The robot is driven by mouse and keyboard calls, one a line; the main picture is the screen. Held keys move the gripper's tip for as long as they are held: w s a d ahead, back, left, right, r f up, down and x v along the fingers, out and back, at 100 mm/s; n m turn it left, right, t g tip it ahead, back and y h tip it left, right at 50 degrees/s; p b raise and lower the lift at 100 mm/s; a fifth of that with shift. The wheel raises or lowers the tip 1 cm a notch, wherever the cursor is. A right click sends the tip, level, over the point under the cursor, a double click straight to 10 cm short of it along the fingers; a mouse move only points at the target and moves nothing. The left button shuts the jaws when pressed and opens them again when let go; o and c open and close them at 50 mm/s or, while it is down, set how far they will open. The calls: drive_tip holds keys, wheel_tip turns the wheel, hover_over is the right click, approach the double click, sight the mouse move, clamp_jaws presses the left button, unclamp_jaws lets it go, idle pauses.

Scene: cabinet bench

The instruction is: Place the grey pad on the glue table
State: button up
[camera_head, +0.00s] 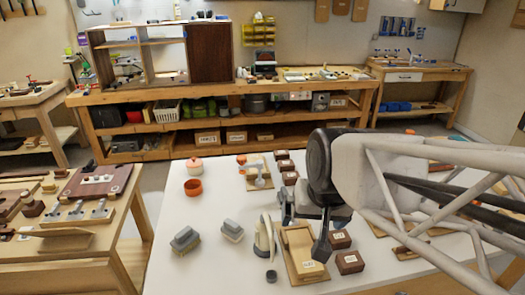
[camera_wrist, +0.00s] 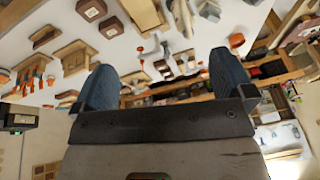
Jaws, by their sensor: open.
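Two small grey blocks lie on the white table (camera_head: 165,275) in the head view, one at the left (camera_head: 185,240) and a paler one (camera_head: 232,231) to its right. Either may be the grey pad; I cannot tell which. My gripper (camera_head: 304,235) is to the right of both, above the table near a wooden box (camera_head: 298,243), apart from the grey blocks. Its two blue-grey fingers are spread wide in the wrist view (camera_wrist: 165,72), with nothing held between them. No surface carries a readable glue table label. The wooden side table (camera_head: 125,205) at the left holds clamps and boards.
An orange pot (camera_head: 193,188), a white-and-orange pot (camera_head: 195,166), an iron-like tool (camera_head: 264,240) and several brown blocks (camera_head: 349,262) stand on the white table. Its front left is mostly clear. A long workbench (camera_head: 225,95) stands behind.

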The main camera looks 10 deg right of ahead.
drive_tip(key=shift+n+g+h, duration=0.4)
drive_tip(key=shift+n+g, duration=0.2)
drive_tip(key=shift+n, duration=0.3)
drive_tip(key=s, duration=0.1)
drive_tip(key=s+d, duration=0.1)
drive_tip(key=s, duration=0.3)
drive_tip(key=shift+d+f, duration=0.3)
drive_tip(key=shift+f, duration=0.1)
